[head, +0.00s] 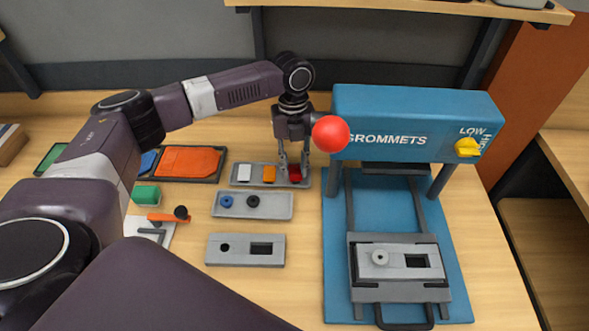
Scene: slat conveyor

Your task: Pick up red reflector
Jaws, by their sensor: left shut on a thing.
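The red reflector (295,173) is a small dark red block at the right end of a grey tray (258,184). The tray also holds a white piece (245,173) and an orange piece (269,174). My left gripper (294,172) points down at that end of the tray, its fingers shut on the red reflector from both sides. The reflector is at or just above the tray floor; I cannot tell which. My gripper partly hides it. My right gripper is not in view.
A blue grommet press (400,107) stands just right of my gripper, with a red ball (330,134) close to my wrist. Nearer are a tray with two rings (280,207) and a grey plate (217,252). An orange-filled bin (190,160) is to the left.

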